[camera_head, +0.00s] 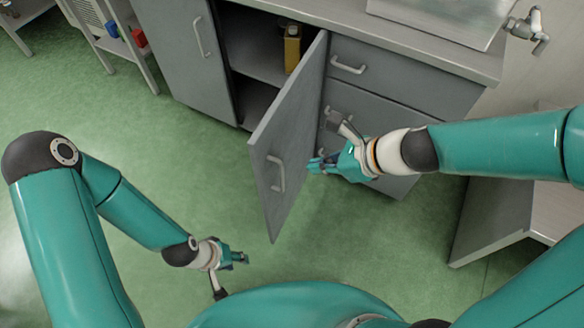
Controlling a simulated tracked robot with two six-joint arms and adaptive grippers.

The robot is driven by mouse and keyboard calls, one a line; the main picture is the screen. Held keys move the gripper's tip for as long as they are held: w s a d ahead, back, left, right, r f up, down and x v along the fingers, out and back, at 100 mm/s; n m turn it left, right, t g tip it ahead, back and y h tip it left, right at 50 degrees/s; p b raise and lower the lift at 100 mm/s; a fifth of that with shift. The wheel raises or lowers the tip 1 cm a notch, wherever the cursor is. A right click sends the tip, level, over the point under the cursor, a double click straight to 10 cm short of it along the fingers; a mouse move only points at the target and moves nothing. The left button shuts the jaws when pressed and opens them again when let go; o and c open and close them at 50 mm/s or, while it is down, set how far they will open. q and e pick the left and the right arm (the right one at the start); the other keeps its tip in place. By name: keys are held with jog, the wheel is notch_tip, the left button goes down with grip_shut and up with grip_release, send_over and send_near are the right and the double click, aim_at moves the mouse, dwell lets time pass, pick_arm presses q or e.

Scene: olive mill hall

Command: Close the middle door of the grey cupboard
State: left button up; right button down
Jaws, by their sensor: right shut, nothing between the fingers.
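The middle door (290,135) of the grey cupboard (405,92) stands wide open, swung out from its right-hand side. Its outer face, with a bar handle (276,173) near the free edge, faces right. My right gripper (318,165) is shut and empty, just right of that outer face. I cannot tell whether its fingertips touch the door. My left gripper (240,258) is low over the floor, below and left of the door's free edge and apart from it. Its fingers are too small to tell whether they are open.
The open compartment (255,48) has a shelf with a yellow container (292,48). A closed door (175,50) is to the left and drawers (350,62) to the right. A grey panel (490,215) stands at lower right. Green floor (185,135) is clear left of the door.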

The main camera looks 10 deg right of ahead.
aim_at(264, 166)
jog(key=b+x, duration=0.1)
jog(key=x, duration=0.3)
jog(key=a+r+b+x, duration=0.1)
jog(key=b+x, duration=0.1)
jog(key=x, duration=0.1)
jog(key=b+x, duration=0.1)
jog(key=x, duration=0.3)
jog(key=shift+w+a+b, duration=0.35)
jog(key=shift+w+a, duration=0.05)
jog(key=shift+w, duration=0.1)
jog(key=shift+w+a, duration=0.25)
jog(key=shift+a, duration=0.15)
